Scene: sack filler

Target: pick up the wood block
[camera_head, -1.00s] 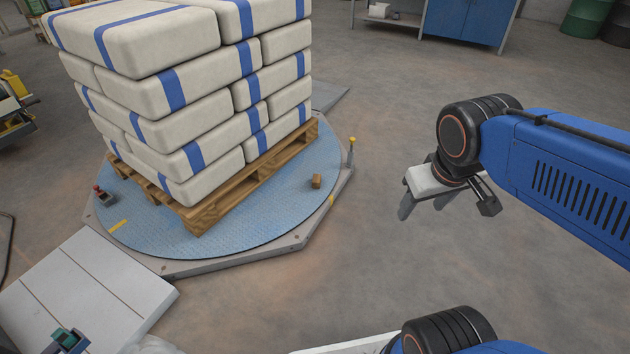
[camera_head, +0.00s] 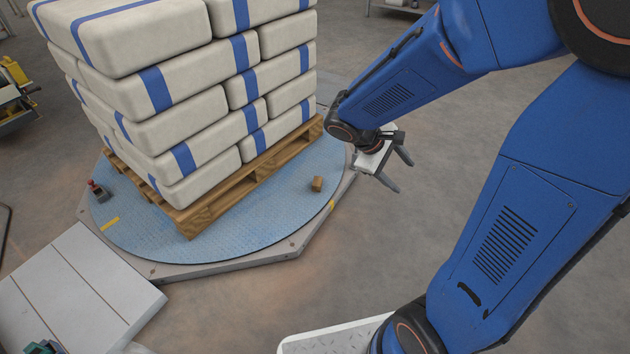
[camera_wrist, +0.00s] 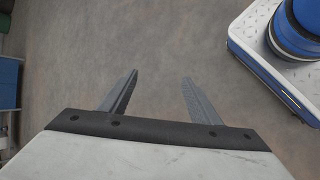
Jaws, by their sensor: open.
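The wood block (camera_head: 317,184) is a small brown piece lying on the blue round turntable plate (camera_head: 265,215), near its right edge and to the right of the pallet. My gripper (camera_head: 401,172) is to the right of the block, apart from it and beyond the turntable's edge. In the wrist view my gripper (camera_wrist: 160,92) has its two grey fingers spread wide with only bare floor between them. The block does not show in the wrist view.
A wooden pallet (camera_head: 205,214) stacked with white, blue-striped sacks (camera_head: 185,90) stands on the turntable, close left of the block. A small red-topped device (camera_head: 97,190) sits at the plate's left. A grey ramp (camera_head: 80,290) lies at lower left. Floor at right is clear.

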